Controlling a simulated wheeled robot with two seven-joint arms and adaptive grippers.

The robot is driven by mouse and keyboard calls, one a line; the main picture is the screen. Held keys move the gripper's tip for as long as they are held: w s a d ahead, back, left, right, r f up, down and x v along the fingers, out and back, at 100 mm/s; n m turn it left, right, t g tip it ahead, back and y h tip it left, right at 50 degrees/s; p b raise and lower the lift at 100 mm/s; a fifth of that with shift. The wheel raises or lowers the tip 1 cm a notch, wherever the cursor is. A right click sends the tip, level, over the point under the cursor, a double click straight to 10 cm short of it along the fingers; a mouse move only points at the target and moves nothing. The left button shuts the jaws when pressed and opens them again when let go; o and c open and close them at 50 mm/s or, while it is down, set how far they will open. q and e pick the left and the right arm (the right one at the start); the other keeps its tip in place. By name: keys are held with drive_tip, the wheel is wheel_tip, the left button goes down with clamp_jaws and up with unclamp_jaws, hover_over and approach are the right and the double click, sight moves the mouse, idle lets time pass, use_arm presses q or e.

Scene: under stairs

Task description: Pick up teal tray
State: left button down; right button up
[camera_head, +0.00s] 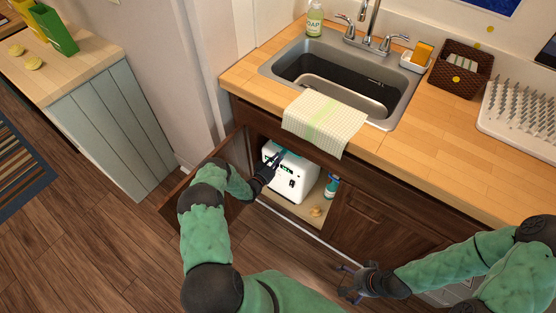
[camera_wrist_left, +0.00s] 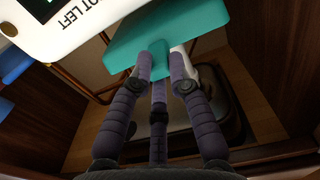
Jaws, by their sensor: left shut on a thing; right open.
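The teal tray (camera_wrist_left: 195,22) shows in the left wrist view as a flat teal piece beside the white machine. My left gripper (camera_wrist_left: 163,60) is shut on the tray's near edge, with its fingers closed around it. In the head view my left gripper (camera_head: 271,165) reaches into the open cabinet under the sink, at the white machine (camera_head: 292,184); the tray is mostly hidden there by the hand. My right gripper (camera_head: 358,283) is open and empty, low over the floor in front of the cabinets.
The cabinet door (camera_head: 200,180) stands open at the left, close to my left arm. A striped towel (camera_head: 324,122) hangs over the counter edge above.

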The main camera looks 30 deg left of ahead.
use_arm(q)
drive_tip(key=s+a+p, duration=0.1)
drive_tip(key=s+p, duration=0.3)
drive_tip(key=s, duration=1.3)
drive_tip(key=shift+s+a+r+p, duration=0.15)
drive_tip(key=shift+s+a+p, duration=0.05)
drive_tip(key=shift+s+p, duration=0.2)
use_arm(e)
drive_tip(key=shift+r, duration=2.45)
use_arm(q)
drive_tip(key=shift+s, duration=0.1)
